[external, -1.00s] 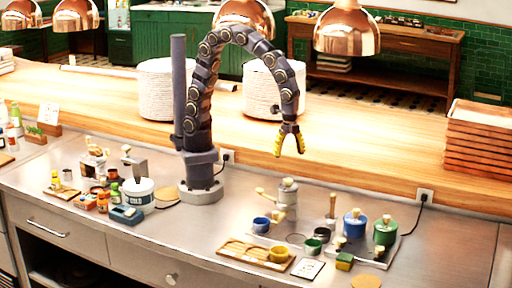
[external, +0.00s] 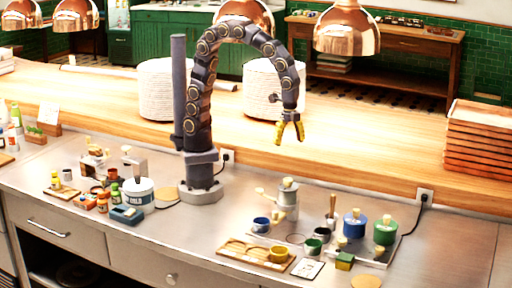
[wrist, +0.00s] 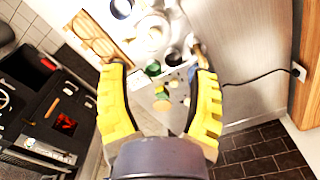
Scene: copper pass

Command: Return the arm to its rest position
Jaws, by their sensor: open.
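My gripper (external: 289,131) hangs from the arched arm, high above the steel counter (external: 150,238), with its yellow fingers pointing down. The fingers are apart, with nothing between them. In the wrist view my gripper (wrist: 160,95) also shows open and empty, with the counter items far below. My arm rises from its grey base on the counter and bends over to the right.
Copper lamps (external: 346,32) hang nearby. White plate stacks (external: 262,92) stand behind the arm.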

